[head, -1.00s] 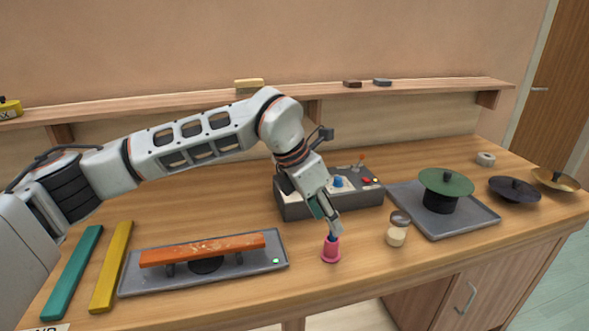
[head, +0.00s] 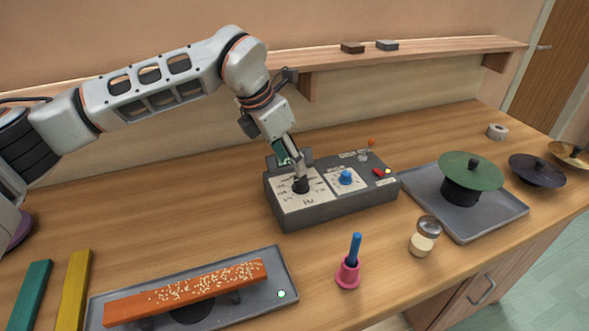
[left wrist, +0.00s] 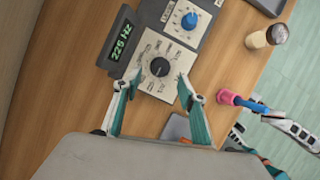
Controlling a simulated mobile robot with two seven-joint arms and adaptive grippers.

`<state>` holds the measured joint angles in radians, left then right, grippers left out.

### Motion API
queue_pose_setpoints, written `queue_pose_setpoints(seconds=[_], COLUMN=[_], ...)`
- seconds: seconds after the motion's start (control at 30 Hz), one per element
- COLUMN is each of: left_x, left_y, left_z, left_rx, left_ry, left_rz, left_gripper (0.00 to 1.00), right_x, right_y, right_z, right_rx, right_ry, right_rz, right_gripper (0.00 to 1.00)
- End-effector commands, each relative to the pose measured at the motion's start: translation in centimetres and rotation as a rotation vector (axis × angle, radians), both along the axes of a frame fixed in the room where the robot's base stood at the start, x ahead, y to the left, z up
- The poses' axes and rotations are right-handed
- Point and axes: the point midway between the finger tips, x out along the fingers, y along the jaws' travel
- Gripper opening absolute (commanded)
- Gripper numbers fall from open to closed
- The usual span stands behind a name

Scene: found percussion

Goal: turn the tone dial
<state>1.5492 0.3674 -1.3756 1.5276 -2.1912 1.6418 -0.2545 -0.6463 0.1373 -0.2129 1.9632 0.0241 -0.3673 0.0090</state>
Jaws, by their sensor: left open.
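The tone dial is a black round knob (head: 300,185) on a pale marked panel, on the left part of a grey control box (head: 335,208). In the left wrist view the knob (left wrist: 159,68) lies ahead of and between the spread fingertips. My left gripper (head: 296,172) is open and reaches down over the knob in the head view; it also shows in the left wrist view (left wrist: 157,80). I cannot tell whether the fingers touch the knob. A display (left wrist: 122,40) beside it shows green digits that look like 225 Hz. My right gripper (left wrist: 268,132) shows partly in the left wrist view only.
A blue knob (head: 346,177) and a red-tipped lever (head: 369,146) are on the same box. An orange bar (head: 190,290) with pale grains lies front left.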

Motion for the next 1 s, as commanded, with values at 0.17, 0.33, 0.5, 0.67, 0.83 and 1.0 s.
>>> queue_pose_setpoints(seconds=[0.17, 0.33, 0.5, 0.67, 0.83, 1.0], left_x=[0.5, 1.1, 1.5, 1.6, 1.6, 1.6], left_y=[-0.8, -1.6, -2.1, -2.1, -2.1, -2.1], left_z=[-2.6, -4.8, -6.2, -6.5, -6.6, -6.5], left_rx=[0.000, -0.001, -0.001, 0.000, 0.000, 0.000], left_ry=[0.005, 0.004, 0.003, 0.002, 0.002, 0.002], left_rz=[0.000, 0.001, -0.001, 0.001, 0.001, 0.001], left_gripper=[0.42, 0.42, 0.42, 0.42, 0.42, 0.04], right_x=[-0.5, -0.5, -0.3, -0.2, -0.1, 0.0], right_y=[-0.1, -0.1, -0.1, -0.1, -0.1, -0.1], right_z=[-0.1, 0.1, 0.3, 0.4, 0.6, 0.7], right_rx=[-0.003, -0.004, -0.004, -0.004, -0.003, -0.003], right_ry=[0.010, 0.011, 0.006, 0.004, 0.000, -0.001], right_rz=[0.001, 0.002, 0.002, 0.001, 0.002, 0.001], right_gripper=[0.51, 0.51, 0.51, 0.51, 0.51, 0.51])
